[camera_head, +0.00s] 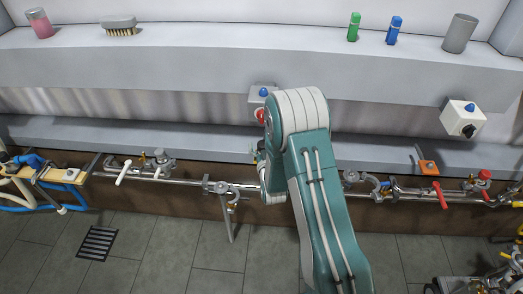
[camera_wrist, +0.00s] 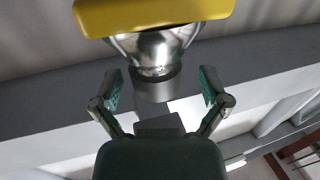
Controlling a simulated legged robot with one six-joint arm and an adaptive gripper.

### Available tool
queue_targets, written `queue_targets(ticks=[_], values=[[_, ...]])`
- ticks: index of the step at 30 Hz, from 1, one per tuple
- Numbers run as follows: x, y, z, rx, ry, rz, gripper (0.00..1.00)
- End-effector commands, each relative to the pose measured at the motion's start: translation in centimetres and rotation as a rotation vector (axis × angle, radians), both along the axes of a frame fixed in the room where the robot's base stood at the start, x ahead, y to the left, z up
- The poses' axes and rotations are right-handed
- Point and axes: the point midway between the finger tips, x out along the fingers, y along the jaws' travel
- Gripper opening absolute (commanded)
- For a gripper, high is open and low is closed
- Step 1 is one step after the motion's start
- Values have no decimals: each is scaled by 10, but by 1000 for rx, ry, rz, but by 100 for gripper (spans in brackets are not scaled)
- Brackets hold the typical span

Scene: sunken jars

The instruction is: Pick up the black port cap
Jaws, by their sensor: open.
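A black round part (camera_head: 467,131), which may be the port cap, is on the front of a white box (camera_head: 461,117) on the right of the wall. My gripper (camera_wrist: 160,76) is open in the wrist view, its two fingers spread apart. Beyond and between them is a shiny metal piece (camera_wrist: 155,50) with a grey cylindrical end (camera_wrist: 154,88), under a yellow part (camera_wrist: 150,14). I see nothing held. I cannot tell whether this piece belongs to the port cap. In the head view my arm hides the gripper.
A second box (camera_head: 263,92) with a blue top and red front part sits beside my arm. A pipe (camera_head: 190,181) with valves runs along the lower ledge.

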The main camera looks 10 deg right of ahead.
Motion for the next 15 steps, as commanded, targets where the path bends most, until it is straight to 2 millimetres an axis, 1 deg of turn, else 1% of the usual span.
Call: queue_targets(ticks=[7,8,9,11,12,13,14,15], values=[[2,2,0,-2,1,-1,95],[2,2,0,-2,1,-1,82],[2,2,0,-2,1,-1,64],[2,2,0,-2,1,0,37],[2,2,0,-2,1,0,19],[2,2,0,-2,1,0,6],[2,2,0,-2,1,0,0],[2,2,0,-2,1,0,0]])
